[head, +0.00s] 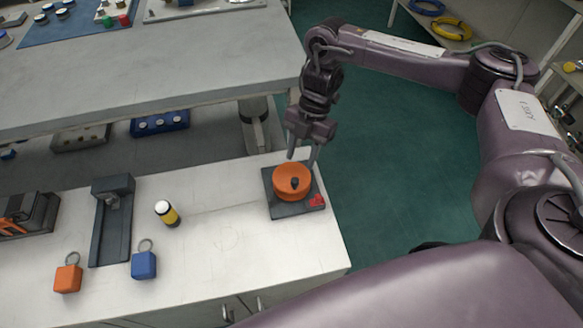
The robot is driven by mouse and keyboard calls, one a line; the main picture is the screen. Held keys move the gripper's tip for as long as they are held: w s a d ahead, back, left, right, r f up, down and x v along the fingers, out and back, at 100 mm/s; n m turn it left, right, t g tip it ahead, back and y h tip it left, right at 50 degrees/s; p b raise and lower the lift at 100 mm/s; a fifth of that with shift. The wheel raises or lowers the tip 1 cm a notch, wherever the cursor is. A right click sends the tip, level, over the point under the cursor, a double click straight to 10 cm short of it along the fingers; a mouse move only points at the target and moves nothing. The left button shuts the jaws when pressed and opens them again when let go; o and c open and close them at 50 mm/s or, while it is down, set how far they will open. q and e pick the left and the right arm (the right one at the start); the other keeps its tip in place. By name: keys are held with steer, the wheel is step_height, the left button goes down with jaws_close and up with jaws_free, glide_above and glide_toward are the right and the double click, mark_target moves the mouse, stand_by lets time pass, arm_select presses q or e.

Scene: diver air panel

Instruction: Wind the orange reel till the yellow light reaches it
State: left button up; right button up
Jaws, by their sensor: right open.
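The orange reel (291,184) sits on a dark square base (287,211) near the right end of the white bench. A black knob (295,184) stands on its top, and a red part (317,200) is at the base's front right corner. My right gripper (302,158) points down at the back edge of the reel, its two fingers apart and nothing between them. I cannot tell whether the fingertips touch the reel. A small yellow and black cylinder with a white top (167,213) stands left of the reel; I cannot tell whether it is the yellow light. My left gripper is not in view.
An orange tag block (68,278) and a blue tag block (144,264) with rings stand at the front left. A dark slotted fixture (111,225) is behind them. The bench (225,265) is bare between cylinder and reel. A grey table (150,75) stands behind.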

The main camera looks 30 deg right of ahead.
mark_target(295, 179)
steer(key=b+x, duration=0.2)
steer(key=x, duration=0.3)
steer(key=shift+s+a+f, duration=0.1)
steer(key=shift+s+f, duration=0.15)
steer(key=shift+f, duration=0.1)
steer(key=shift+s+a+f, duration=0.1)
steer(key=shift+a+f, duration=0.1)
steer(key=shift+f, duration=0.2)
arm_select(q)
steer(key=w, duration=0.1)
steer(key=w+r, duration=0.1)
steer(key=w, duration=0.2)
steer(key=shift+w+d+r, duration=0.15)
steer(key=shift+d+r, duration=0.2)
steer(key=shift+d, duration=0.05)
arm_select(e)
jaws_close()
